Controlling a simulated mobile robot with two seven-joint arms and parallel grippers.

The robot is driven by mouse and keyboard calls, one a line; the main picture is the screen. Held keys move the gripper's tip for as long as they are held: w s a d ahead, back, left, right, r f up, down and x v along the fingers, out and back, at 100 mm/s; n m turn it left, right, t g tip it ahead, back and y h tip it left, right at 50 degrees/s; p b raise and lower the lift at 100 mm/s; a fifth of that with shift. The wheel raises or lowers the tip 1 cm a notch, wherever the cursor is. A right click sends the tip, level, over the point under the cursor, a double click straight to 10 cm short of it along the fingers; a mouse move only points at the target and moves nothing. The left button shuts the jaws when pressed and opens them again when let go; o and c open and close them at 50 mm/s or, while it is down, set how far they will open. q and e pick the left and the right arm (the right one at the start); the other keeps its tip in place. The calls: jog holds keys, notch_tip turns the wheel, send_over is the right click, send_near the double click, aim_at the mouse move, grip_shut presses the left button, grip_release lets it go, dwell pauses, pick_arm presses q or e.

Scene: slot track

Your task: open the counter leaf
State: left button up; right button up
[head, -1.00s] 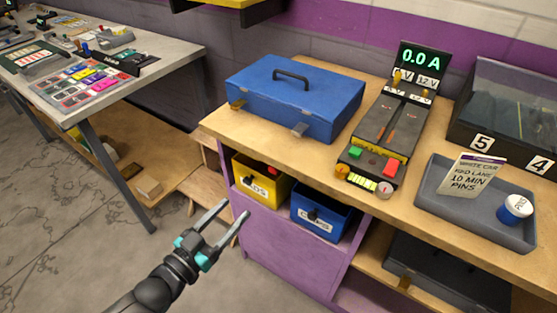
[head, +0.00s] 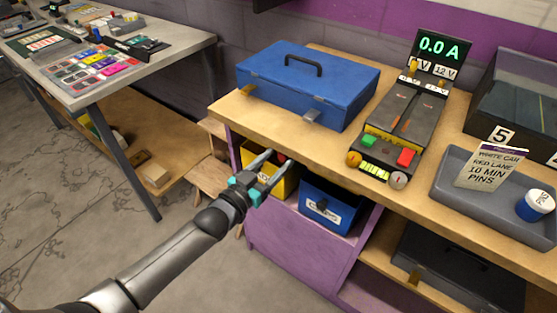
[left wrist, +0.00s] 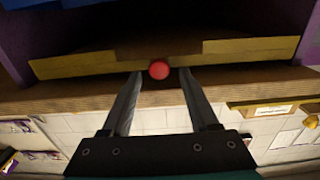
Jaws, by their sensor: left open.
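The wooden counter (head: 335,142) runs across the head view; I cannot make out a seam marking a separate leaf. A small red knob (head: 282,158) shows just under its front edge, by the yellow bin (head: 250,160). My left gripper (head: 278,163) is open and empty in front of that bin, partly covering it. In the left wrist view, the round red knob (left wrist: 159,70) lies between and just beyond the fingertips, below a brown block (left wrist: 160,49). Contact with the fingers cannot be seen. My right gripper is not in view.
A blue toolbox (head: 300,85), a power unit with a 0.0 A display (head: 438,45) and a grey tray (head: 445,185) stand on the counter. A blue bin (head: 328,210) sits below, right of the yellow one. The floor (head: 60,190) at left is clear.

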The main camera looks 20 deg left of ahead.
pick_arm(q)
jog(key=shift+w+d, duration=0.25)
jog(key=shift+w, duration=0.35)
jog(key=shift+c, duration=0.2)
grip_shut()
dwell(1.0)
